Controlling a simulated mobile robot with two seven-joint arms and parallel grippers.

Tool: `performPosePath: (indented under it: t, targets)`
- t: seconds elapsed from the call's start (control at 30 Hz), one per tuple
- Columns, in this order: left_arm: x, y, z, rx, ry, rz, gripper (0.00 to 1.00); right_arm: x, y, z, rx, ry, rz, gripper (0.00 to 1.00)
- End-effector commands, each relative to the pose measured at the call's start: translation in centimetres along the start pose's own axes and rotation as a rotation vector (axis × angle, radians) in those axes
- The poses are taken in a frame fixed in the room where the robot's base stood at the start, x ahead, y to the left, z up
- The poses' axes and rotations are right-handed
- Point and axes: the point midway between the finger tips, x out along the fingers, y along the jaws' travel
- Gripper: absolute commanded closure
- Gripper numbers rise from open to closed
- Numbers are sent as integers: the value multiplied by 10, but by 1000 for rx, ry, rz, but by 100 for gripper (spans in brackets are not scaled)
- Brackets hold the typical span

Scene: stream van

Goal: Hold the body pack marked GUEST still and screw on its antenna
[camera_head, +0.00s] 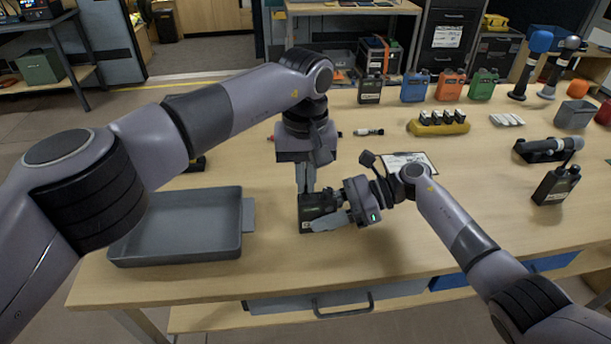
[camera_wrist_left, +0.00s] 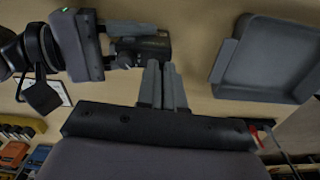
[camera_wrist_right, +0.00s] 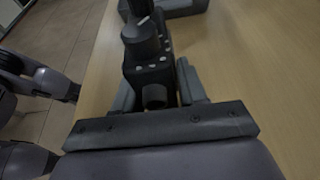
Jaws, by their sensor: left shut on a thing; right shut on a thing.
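The dark body pack (camera_head: 313,217) is just above or on the table's middle, near the front edge; its marking is too small to read. My right gripper (camera_head: 343,217) is shut on it from the right, and its fingers flank the pack (camera_wrist_right: 152,72) in the right wrist view. My left gripper (camera_head: 307,190) points down at the pack's left end. Its fingers (camera_wrist_left: 162,85) are close together beside the pack (camera_wrist_left: 150,46) in the left wrist view. What they grip, apparently the antenna, is hidden, so I cannot tell how it sits on the pack.
An empty grey tray (camera_head: 180,250) lies to the left. Another black pack with an antenna (camera_head: 556,186) stands at the right. Black, blue (camera_head: 414,87), orange and green packs line the back. A yellow battery holder (camera_head: 438,128), small cylinder (camera_head: 368,132) and white card lie behind my grippers.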

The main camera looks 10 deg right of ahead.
Motion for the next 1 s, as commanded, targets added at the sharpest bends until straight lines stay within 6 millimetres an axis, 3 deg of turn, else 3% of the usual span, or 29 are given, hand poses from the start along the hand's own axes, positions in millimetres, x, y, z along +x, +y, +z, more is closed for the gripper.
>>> performPosePath:
  t: [0.17,0.57,0.8,1.0]
  targets:
    - [0,-1,-1,130,2,0,100,0,0,0,-1,0,1,98]
    - [0,-1,-1,176,2,-1,100,0,0,0,-1,0,2,98]
    - [0,-1,-1,412,2,-2,100,0,0,0,-1,0,2,98]
    - [0,-1,-1,494,2,-2,100,0,0,0,-1,0,2,98]
